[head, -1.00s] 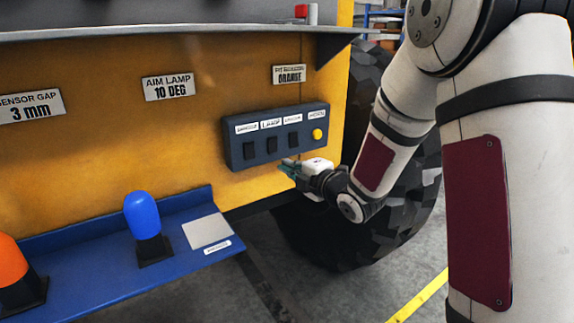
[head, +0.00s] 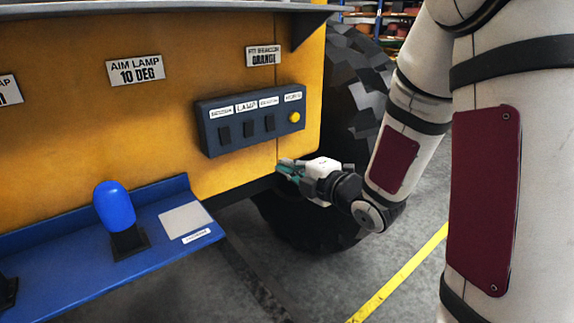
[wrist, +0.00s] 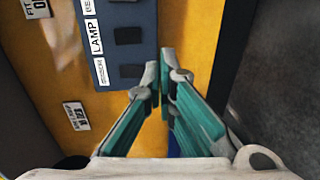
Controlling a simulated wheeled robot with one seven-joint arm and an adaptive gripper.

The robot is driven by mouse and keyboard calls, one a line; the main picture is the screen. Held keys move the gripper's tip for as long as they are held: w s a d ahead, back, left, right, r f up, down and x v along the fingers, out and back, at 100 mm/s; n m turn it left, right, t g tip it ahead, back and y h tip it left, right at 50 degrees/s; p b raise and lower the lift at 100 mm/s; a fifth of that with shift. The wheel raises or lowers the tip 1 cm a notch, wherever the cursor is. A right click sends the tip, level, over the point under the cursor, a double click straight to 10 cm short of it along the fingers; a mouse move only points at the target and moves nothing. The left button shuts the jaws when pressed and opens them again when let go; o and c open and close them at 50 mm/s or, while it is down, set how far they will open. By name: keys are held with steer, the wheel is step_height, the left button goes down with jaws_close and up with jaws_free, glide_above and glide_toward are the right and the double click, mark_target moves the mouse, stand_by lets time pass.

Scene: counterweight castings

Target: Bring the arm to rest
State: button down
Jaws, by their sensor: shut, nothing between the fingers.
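My gripper (head: 284,169) is in front of the yellow machine panel, just below the lower edge of the dark switch box (head: 252,118). It is empty, and its fingers are close together. In the wrist view the teal-padded fingers (wrist: 160,85) point toward the yellow panel, beside the switch box (wrist: 128,45). The gripper appears apart from the box and its switches. My arm comes in from the right side of the head view and bends down to the gripper.
A blue shelf (head: 60,240) juts out at lower left, carrying a blue lamp (head: 114,206) and a pale plate (head: 185,220). A large black tyre (head: 345,90) stands behind my gripper. A yellow floor line (head: 400,272) crosses open grey floor at lower right.

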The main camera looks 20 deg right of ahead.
steer(key=s+d+r+m+g+h, duration=0.5)
steer(key=s+m, duration=0.3)
steer(key=m, duration=0.4)
steer(key=s+a+m+g, duration=0.2)
steer(key=s+a+m, duration=0.1)
steer(key=s, duration=0.7)
steer(key=s+a+m+g, duration=0.3)
steer(key=s+m, duration=0.3)
steer(key=s, duration=0.4)
steer(key=shift+s+a+r+m, duration=0.2)
steer(key=shift+s+a+m, duration=0.1)
steer(key=shift+a, duration=0.4)
